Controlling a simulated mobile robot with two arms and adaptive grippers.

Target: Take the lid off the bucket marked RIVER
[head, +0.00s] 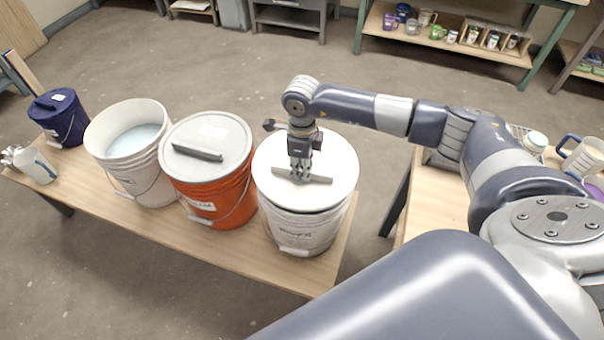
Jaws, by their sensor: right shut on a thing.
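The bucket marked RIVER (304,233) is white and stands upright near the right end of the wooden bench. Its label is small and partly blurred. Its pale round lid (335,160) sits on top, with a grey bar handle (318,179) across the middle. My right gripper (300,172) points down over the lid and is shut on the handle. The fingers and the wrist hide part of the handle and lid. The lid appears to rest on the bucket's rim. My left gripper is not in view.
On the bench (95,190), an orange bucket (222,197) with a grey lid stands close to the left. Beyond it are an open white bucket (145,180) with pale liquid and a lidded navy bucket (62,118). A second table (425,205) stands at the right.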

